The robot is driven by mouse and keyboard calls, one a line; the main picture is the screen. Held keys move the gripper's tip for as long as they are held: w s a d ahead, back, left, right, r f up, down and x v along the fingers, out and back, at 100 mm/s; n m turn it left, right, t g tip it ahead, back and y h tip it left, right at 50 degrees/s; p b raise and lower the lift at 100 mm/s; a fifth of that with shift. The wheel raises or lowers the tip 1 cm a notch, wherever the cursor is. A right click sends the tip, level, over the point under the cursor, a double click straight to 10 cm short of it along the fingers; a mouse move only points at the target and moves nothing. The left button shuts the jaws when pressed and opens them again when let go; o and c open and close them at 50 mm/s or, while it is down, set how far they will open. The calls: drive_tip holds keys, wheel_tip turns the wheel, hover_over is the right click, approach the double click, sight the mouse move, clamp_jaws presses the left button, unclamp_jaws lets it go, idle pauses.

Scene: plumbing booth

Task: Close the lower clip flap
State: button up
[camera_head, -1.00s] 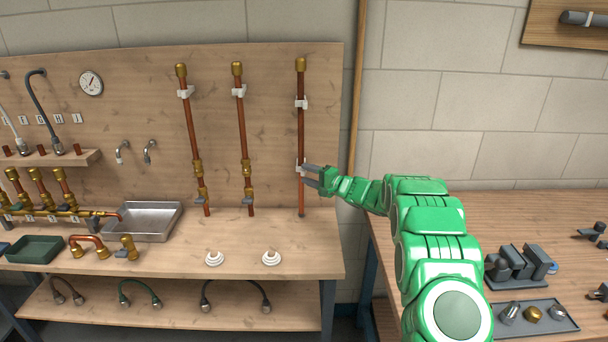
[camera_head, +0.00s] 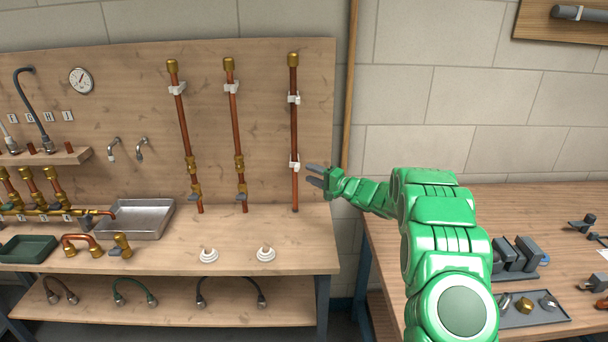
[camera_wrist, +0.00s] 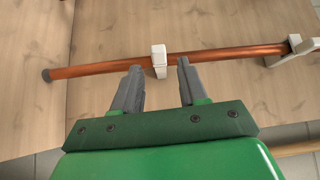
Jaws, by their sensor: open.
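The lower clip (camera_head: 294,164) is white and sits low on the right-hand upright copper pipe (camera_head: 294,130) on the wooden board. In the wrist view the clip (camera_wrist: 159,61) lies across the pipe (camera_wrist: 100,69) as a white band, and no flap stands out clearly from it. I cannot tell whether it is latched. My gripper (camera_head: 314,176) is just right of and slightly below the clip, apart from the pipe. In the wrist view my gripper (camera_wrist: 159,68) is open and empty, its fingertips either side of the clip and short of the pipe.
The upper clip (camera_head: 294,99) on the same pipe has a part sticking out, seen in the wrist view too (camera_wrist: 303,46). Two more copper pipes with valves stand to the left. White round fittings (camera_head: 265,254) sit on the bench below.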

drive_tip(key=shift+w+a+n+t, duration=0.3)
drive_tip(key=shift+a+n+t, duration=0.6)
drive_tip(key=shift+n, duration=0.1)
drive_tip(key=shift+w+a+f+n+t+h, duration=0.1)
drive_tip(key=shift+a+f+n+t+h, duration=0.1)
drive_tip(key=shift+n+t, duration=0.3)
drive_tip(key=shift+w+a+f+n+t+h, duration=0.1)
drive_tip(key=shift+a+f+n+t, duration=0.15)
drive_tip(key=shift+t, duration=0.35)
drive_tip(key=t+h, duration=0.7)
drive_tip(key=h, duration=1.2)
approach(296, 170)
drive_tip(key=r, duration=0.1)
drive_tip(key=shift+n+g, duration=0.25)
drive_tip(key=shift+g, duration=0.05)
drive_tip(key=shift+x, duration=4.3)
drive_tip(key=shift+f, duration=0.15)
